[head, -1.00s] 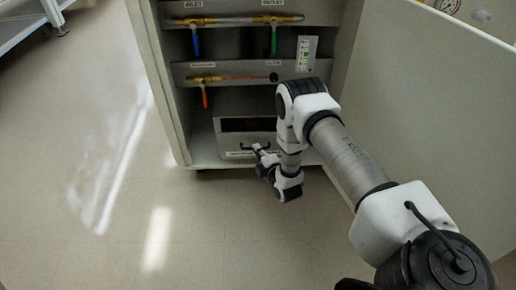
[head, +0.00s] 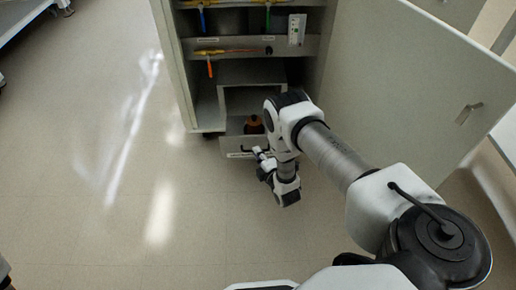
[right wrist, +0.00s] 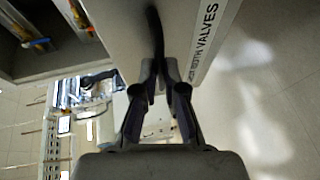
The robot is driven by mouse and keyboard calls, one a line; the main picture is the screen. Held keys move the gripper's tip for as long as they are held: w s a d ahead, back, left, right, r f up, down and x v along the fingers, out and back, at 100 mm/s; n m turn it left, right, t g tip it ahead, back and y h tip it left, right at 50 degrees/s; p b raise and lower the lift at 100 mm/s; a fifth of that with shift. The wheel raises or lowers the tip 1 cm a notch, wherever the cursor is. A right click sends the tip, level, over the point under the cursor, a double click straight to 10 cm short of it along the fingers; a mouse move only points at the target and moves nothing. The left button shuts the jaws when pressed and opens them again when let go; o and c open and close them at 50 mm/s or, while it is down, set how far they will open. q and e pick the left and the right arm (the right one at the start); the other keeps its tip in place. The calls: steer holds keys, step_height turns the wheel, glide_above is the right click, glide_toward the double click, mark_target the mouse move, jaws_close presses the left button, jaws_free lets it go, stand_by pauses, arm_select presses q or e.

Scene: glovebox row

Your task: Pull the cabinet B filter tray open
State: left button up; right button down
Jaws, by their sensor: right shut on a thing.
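The filter tray (head: 233,145) at the bottom of the open cabinet (head: 172,75) is slid part way out. Its inside shows, with an orange-brown and dark object (head: 254,124) in it. My right gripper (head: 258,153) is at the tray's front, shut on the dark handle. In the right wrist view the gripper's fingers (right wrist: 160,75) close on the dark handle against the pale tray front (right wrist: 118,30). A label strip (right wrist: 206,38) there reads "BOTH VALVES". My arm hides the right part of the tray. My left gripper is not in view.
Valves with blue (head: 202,18), green (head: 267,18) and orange (head: 210,68) handles sit above the tray. The cabinet door (head: 410,100) stands open at the right, beside my arm. The floor (head: 120,200) in front and left is clear.

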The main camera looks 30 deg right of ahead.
steer(key=shift+s+a, duration=0.1)
steer(key=shift+s, duration=0.05)
steer(key=c, duration=1.2)
jaws_free()
steer(key=shift+c, duration=0.2)
steer(key=v, duration=1.2)
